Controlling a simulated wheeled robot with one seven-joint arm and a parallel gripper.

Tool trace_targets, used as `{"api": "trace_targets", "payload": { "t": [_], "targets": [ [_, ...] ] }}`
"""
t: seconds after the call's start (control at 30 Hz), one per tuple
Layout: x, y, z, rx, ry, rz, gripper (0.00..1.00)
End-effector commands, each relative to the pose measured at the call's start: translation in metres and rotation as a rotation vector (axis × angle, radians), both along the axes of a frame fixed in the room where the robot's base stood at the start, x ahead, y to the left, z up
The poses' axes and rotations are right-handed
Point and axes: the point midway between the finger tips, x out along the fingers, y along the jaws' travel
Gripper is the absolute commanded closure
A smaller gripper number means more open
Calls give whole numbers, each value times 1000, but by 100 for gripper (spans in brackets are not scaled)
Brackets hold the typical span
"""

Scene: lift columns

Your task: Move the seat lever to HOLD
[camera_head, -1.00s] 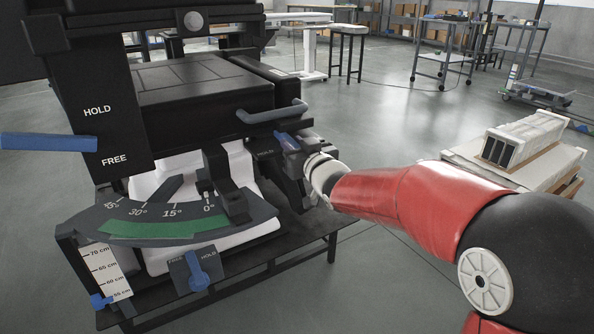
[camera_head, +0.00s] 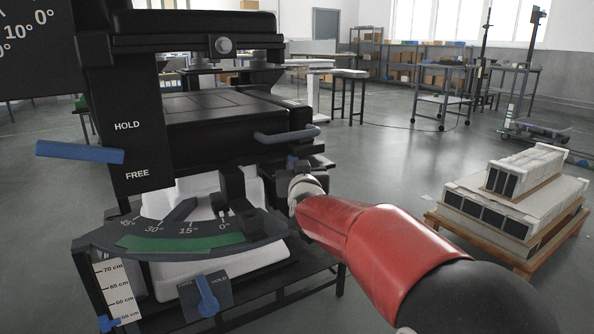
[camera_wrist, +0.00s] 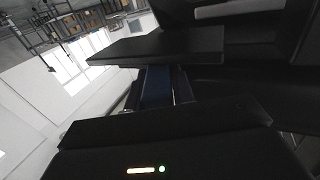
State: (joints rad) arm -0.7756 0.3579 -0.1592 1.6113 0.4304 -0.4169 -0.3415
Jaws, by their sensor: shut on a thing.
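A blue lever (camera_head: 292,162) shows as a small patch at the right side of the black seat unit (camera_head: 215,121), just beyond my wrist. My gripper (camera_wrist: 157,86) is shut on a blue lever (camera_wrist: 156,88), which lies between its two black fingers in the wrist view. My wrist and the unit hide most of this lever and its position marks in the head view. Another blue lever (camera_head: 80,152) stands at the left column, between the words HOLD and FREE. A third blue lever (camera_head: 207,295) is on the front plate marked FREE and HOLD.
An angle scale (camera_head: 175,236) with a green band crosses the unit's front. A grey-blue handle (camera_head: 287,134) juts out above my wrist. A height scale (camera_head: 117,290) is at lower left. A loaded pallet (camera_head: 508,250) stands at right. Open floor lies behind it.

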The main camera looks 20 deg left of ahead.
Motion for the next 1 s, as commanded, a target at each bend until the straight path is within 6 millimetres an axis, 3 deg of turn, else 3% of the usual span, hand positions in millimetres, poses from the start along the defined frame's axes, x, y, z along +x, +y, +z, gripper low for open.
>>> {"api": "trace_targets", "payload": {
  "t": [0.23,0.27,0.4,0.73,1.0],
  "targets": [
    [0,0,1,4,-3,-1,100],
    [0,0,1,4,-3,-1,73],
    [0,0,1,3,-2,-1,55],
    [-3,-1,1,2,-1,0,54],
    [-41,-19,2,2,-2,1,54]
  ]
}}
